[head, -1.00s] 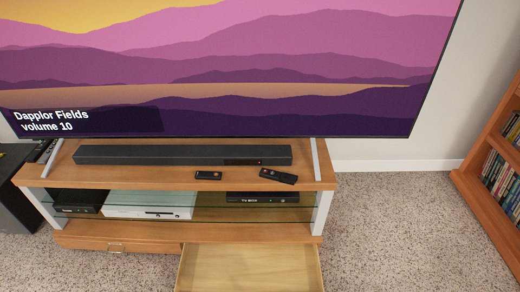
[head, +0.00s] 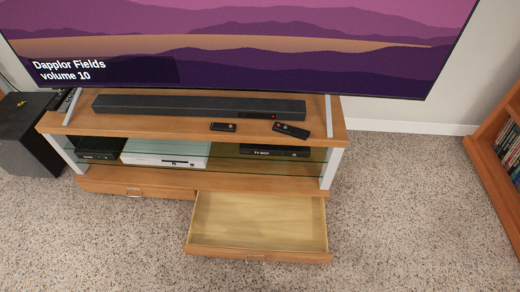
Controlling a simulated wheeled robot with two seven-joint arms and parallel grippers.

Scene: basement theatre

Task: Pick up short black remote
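The short black remote (head: 223,127) lies flat on the wooden top of the TV stand (head: 170,126), near its front edge and in front of the soundbar. A longer black remote (head: 291,130) lies to its right, slightly angled, with a gap between them. Neither of my grippers shows in the head view.
The soundbar (head: 199,107) stands behind the remotes, under the large TV (head: 240,60). An open, empty drawer (head: 258,222) sticks out below, in front of the stand. A black box (head: 30,140) stands at left and a bookshelf (head: 500,140) at right. Carpet (head: 400,215) is clear at right.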

